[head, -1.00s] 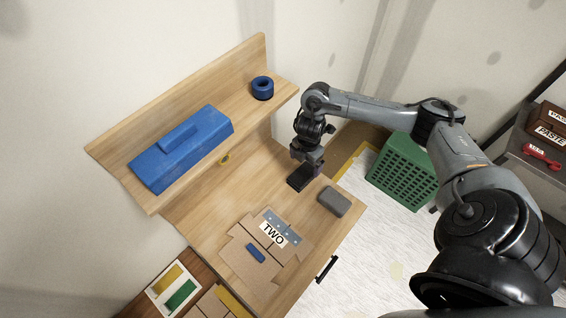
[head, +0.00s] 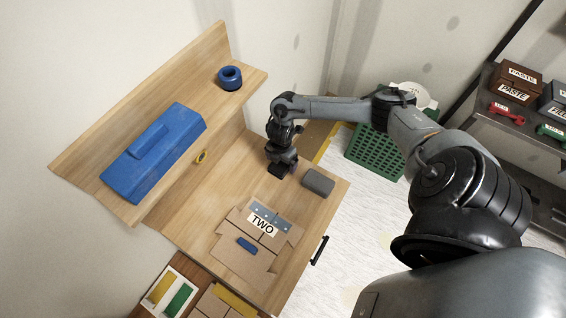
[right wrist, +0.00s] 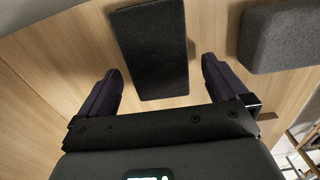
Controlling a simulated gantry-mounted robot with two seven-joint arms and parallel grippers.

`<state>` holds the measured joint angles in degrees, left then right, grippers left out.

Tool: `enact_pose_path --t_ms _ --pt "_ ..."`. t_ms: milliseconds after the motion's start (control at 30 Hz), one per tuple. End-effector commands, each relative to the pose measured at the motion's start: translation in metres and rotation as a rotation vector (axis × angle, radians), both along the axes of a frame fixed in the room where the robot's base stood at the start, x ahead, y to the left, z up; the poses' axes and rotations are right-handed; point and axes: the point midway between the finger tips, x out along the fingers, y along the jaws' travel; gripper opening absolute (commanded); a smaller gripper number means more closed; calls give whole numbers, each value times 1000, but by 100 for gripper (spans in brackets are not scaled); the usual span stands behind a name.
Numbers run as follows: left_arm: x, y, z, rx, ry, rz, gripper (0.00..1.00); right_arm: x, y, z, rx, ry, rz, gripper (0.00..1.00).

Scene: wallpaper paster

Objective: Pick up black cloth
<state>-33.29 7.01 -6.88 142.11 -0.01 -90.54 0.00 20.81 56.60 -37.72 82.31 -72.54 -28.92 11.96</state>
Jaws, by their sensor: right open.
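The black cloth (head: 276,171) is a flat, dark, block-like piece lying on the wooden desk. My right gripper (head: 284,166) is just over it in the head view and partly hides it. In the right wrist view the cloth (right wrist: 150,48) lies ahead of and between the two spread fingers of my right gripper (right wrist: 160,68). The fingers are open, with a gap on both sides of the cloth. I cannot tell how far above the desk they are. My left gripper is not in view.
A grey block (head: 318,181) lies close to the right of the cloth. Flattened cardboard with a "TWO" label (head: 262,224) lies nearer the desk front. A shelf holds a blue toolbox (head: 153,155) and a blue tape roll (head: 230,78). A green crate (head: 375,154) stands beyond the desk.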

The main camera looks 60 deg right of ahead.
Motion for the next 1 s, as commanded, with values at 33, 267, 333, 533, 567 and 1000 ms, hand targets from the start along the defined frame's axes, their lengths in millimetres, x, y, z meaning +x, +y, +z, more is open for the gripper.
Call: enact_pose_path --t_ms 33,267,333,533,567,1000 --pt "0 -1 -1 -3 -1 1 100 0 0 -7 0 1 -2 100" --pt "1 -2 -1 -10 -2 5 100 0 -1 -19 -1 -1 -1 100" --pt "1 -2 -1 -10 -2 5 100 0 -1 -19 -1 -1 0 100" --pt "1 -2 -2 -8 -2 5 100 1 -1 -18 -1 -1 0 88" --pt "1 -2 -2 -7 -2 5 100 1 -1 -18 -1 -1 0 83" --pt "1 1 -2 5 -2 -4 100 1 -1 -18 -1 -2 0 46"
